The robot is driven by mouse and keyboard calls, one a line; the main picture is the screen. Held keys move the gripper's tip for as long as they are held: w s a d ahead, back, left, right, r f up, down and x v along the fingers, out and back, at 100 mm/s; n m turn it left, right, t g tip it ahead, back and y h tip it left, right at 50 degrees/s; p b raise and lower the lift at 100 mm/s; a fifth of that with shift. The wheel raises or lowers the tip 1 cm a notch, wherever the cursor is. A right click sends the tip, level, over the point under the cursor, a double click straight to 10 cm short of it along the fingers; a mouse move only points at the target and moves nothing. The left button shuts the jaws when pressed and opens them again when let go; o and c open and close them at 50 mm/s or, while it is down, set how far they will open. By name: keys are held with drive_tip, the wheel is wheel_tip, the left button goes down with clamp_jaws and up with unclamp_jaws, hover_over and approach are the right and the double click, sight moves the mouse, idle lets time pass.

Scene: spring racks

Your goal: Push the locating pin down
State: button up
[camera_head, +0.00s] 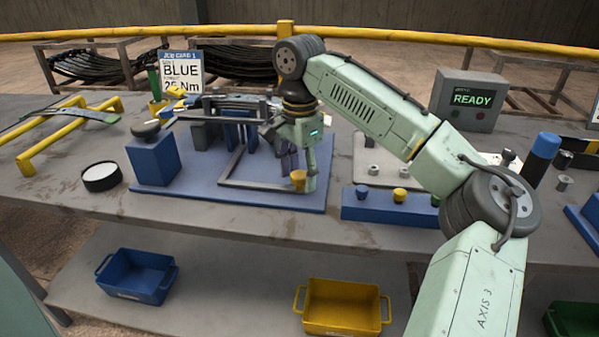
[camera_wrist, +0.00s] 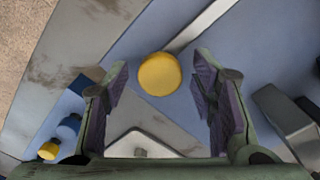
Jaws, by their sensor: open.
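A yellow round knob, which looks like the top of the locating pin (camera_head: 298,177), stands at the front of the blue fixture plate (camera_head: 180,192). In the wrist view the yellow pin top (camera_wrist: 159,74) shows between and just beyond my fingertips. My gripper (camera_head: 299,163) is open and points down over the pin with nothing held. In the head view one finger overlaps the pin's right side. I cannot tell whether a finger touches it. The pin's shaft is hidden under its top.
A grey frame (camera_head: 232,167) lies on the plate beside the pin. A blue block (camera_head: 155,158) stands left. A blue rack with several knobs (camera_head: 385,208) is to the right. A READY box (camera_head: 468,100) and job card (camera_head: 182,72) stand behind. Blue (camera_head: 137,276) and yellow (camera_head: 341,308) bins sit below.

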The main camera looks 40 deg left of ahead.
wheel_tip(320, 180, up, 12)
idle(0.4)
drive_tip(key=shift+f, duration=0.1)
idle(0.4)
